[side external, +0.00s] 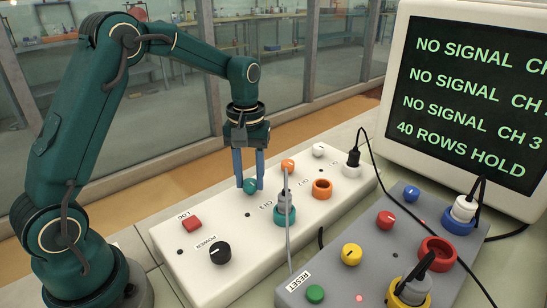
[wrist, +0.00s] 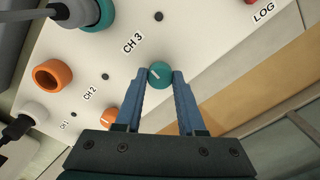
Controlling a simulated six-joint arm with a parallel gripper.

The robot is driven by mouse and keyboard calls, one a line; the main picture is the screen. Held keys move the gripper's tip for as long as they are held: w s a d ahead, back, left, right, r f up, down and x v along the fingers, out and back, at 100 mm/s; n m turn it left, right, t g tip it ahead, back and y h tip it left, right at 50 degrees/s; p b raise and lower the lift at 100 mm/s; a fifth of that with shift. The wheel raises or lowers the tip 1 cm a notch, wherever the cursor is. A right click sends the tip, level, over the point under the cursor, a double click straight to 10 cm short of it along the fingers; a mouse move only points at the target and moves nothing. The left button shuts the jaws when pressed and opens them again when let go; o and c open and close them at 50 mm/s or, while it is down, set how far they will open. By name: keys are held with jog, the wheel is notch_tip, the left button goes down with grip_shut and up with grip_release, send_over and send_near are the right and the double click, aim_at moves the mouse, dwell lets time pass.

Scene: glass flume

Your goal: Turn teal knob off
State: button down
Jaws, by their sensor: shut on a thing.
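The teal knob (side external: 250,185) sits on the white panel, above the CH 3 label in the side view. In the wrist view the teal knob (wrist: 160,75) shows a pale pointer line on its face, slanting from upper left to lower right. My gripper (side external: 248,183) points down over the white panel, its blue fingers on either side of the knob. In the wrist view the fingertips of my gripper (wrist: 162,77) close on the knob from both sides. A small dark indicator (wrist: 158,16) lies beside the CH 3 label.
A teal socket (side external: 285,216) holds a grey plug with a cable rising close to my gripper. An orange knob (side external: 288,166), an orange socket (side external: 322,188), a black POWER knob (side external: 220,252) and a red LOG button (side external: 192,224) stand nearby. A monitor (side external: 470,100) reads NO SIGNAL CH 3.

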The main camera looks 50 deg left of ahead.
aim_at(250, 182)
jog(key=shift+r+n, duration=0.1)
jog(key=shift+n, duration=0.5)
jog(key=c, duration=0.5)
grip_release()
jog(key=shift+r, duration=2.55)
